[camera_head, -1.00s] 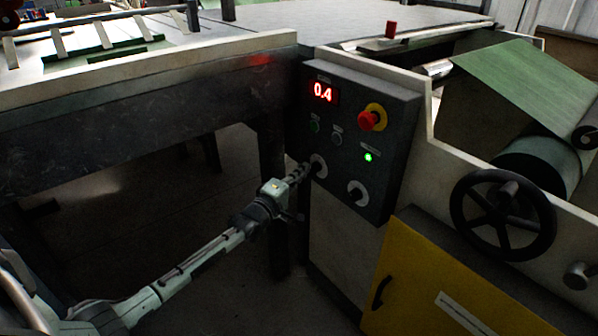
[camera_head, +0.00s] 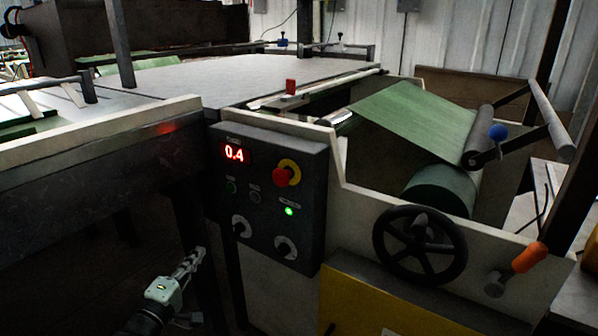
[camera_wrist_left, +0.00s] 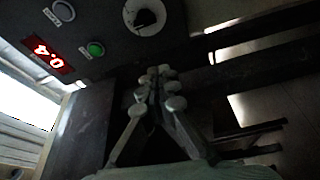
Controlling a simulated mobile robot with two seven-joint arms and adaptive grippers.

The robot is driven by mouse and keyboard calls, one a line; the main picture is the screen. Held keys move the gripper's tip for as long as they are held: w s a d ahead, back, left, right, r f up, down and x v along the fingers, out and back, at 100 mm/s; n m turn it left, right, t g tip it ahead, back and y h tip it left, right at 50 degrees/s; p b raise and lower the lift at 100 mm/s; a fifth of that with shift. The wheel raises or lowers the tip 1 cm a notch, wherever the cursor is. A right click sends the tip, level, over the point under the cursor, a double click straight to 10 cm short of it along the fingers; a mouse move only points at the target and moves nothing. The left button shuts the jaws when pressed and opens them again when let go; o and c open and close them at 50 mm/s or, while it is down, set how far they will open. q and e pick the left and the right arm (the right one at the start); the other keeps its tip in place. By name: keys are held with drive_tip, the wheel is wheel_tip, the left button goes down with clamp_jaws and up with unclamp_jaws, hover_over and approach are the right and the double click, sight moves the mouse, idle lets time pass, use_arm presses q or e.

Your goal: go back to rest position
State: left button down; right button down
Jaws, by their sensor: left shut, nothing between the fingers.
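My left gripper (camera_head: 192,262) is shut and empty in the head view, low at the left, below and to the left of the control panel (camera_head: 268,190). It is apart from the panel. In the left wrist view its closed fingers (camera_wrist_left: 158,85) point toward the panel's lower edge, with a round knob (camera_wrist_left: 145,16) beyond them. The panel's red display (camera_head: 234,154) reads 0.4 and a green lamp (camera_head: 289,211) is lit. Two knobs sit low on the panel, the left one (camera_head: 242,226) nearest my gripper. My right gripper is not in view.
A red stop button (camera_head: 284,174) stands out from the panel. A black handwheel (camera_head: 420,245) and an orange-handled lever (camera_head: 528,257) project at the right. A dark table frame (camera_head: 90,180) is on the left. Green sheet (camera_head: 420,118) runs over a roller behind.

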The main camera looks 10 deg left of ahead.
use_arm(q)
drive_tip(key=s+d+f+m+g, duration=0.4)
drive_tip(key=s+d+f+m, duration=0.15)
drive_tip(key=f, duration=0.35)
drive_tip(key=s+d+f+m+g, duration=0.45)
drive_tip(key=s+f, duration=0.25)
drive_tip(key=f, duration=0.2)
drive_tip(key=s+f+m+g+y, duration=0.1)
drive_tip(key=s+f+m+g, duration=0.1)
drive_tip(key=s, duration=0.6)
drive_tip(key=s+f+m+g+y, duration=0.1)
drive_tip(key=s+f+m+g, duration=0.2)
drive_tip(key=s, duration=0.5)
drive_tip(key=shift+a+f+m+g, duration=0.2)
drive_tip(key=shift+f+m+g, duration=0.15)
drive_tip(key=shift+m+g, duration=0.7)
